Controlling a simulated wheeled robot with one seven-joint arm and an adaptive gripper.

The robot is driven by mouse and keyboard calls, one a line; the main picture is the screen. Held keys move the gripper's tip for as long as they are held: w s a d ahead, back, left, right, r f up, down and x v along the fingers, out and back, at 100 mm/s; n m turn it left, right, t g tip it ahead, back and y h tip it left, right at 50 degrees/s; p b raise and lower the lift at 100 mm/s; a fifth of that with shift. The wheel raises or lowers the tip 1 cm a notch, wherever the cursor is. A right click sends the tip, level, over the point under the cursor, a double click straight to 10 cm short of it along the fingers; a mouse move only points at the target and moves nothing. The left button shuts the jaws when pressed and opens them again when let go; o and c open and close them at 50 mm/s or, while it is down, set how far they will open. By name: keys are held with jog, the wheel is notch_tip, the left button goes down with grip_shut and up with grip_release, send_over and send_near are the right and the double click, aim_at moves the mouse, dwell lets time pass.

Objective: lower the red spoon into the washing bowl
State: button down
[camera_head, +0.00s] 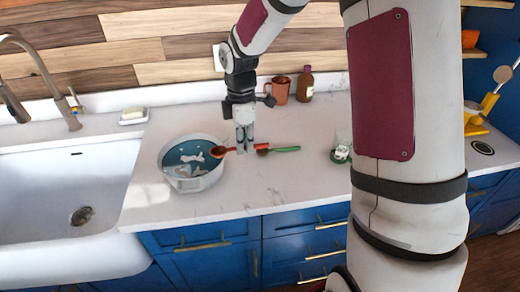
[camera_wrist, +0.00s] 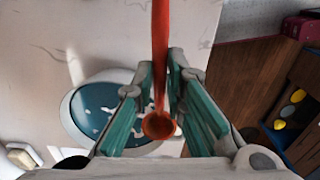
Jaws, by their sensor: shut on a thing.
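The red spoon (camera_head: 219,151) is held roughly level in my gripper (camera_head: 245,148), its bowl end pointing left at the right rim of the washing bowl (camera_head: 193,184). In the wrist view the red spoon (camera_wrist: 159,125) runs between the two fingers of my gripper (camera_wrist: 160,72), which are shut on its handle. The washing bowl (camera_wrist: 68,105) is grey-white and round, with blue water and white suds, and lies left of the spoon there. The fingers hide part of the handle. How high the spoon is above the rim I cannot tell.
A green-handled spoon (camera_head: 286,149) lies on the counter (camera_head: 270,190) right of my gripper. A brown mug (camera_head: 280,90) and a bottle (camera_head: 305,83) stand behind. The sink (camera_head: 60,190) is left, with a soap dish (camera_head: 133,116) behind it. A green-and-white item (camera_head: 341,154) sits further right.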

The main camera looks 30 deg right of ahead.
jog(key=w+a+b, duration=0.6)
jog(key=w+a, duration=0.5)
jog(key=shift+f+b, duration=0.3)
jog(key=shift+b, duration=0.1)
dwell(0.3)
jog(key=shift+d+f+b, duration=0.1)
jog(key=shift+f+b, duration=1)
jog(key=shift+f, duration=2.7)
jog(key=c, duration=1.6)
grip_release()
jog(key=shift+o, duration=0.2)
